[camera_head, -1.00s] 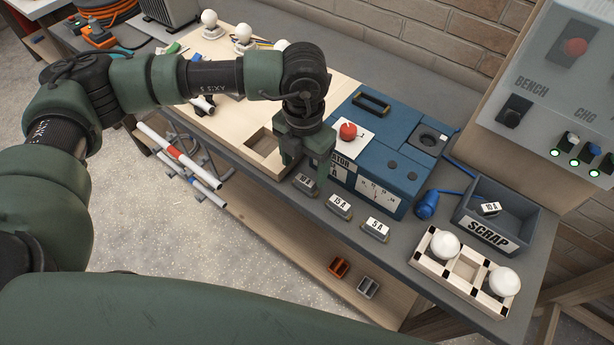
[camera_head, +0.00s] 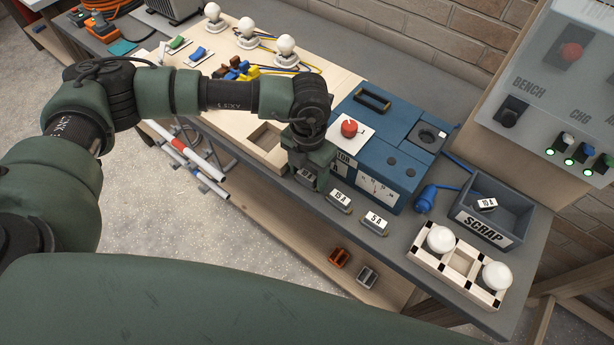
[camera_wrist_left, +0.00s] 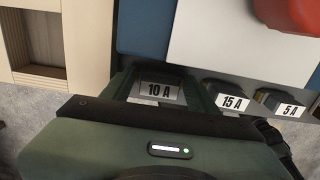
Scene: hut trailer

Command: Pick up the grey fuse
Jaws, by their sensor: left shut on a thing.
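My left gripper (camera_head: 310,178) is at the front edge of the bench, left of two labelled fuses. In the left wrist view its fingers (camera_wrist_left: 165,92) are shut on a grey fuse labelled 10 A (camera_wrist_left: 160,90). The fingers and wrist mostly hide this fuse in the head view. I cannot tell whether it still touches the bench. The 15 A fuse (camera_head: 340,201) and the 5 A fuse (camera_head: 375,222) lie in a row to its right; they also show in the wrist view (camera_wrist_left: 232,101) (camera_wrist_left: 284,104). My right gripper is not in view.
A blue tester box (camera_head: 395,150) with a red knob (camera_head: 349,129) stands just behind the fuses. A scrap bin (camera_head: 500,205) holds another 10 A fuse (camera_head: 487,204). A wooden bulb rack (camera_head: 455,275) stands at the front right. An orange block (camera_head: 340,258) and a grey block (camera_head: 367,277) lie on the lower shelf.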

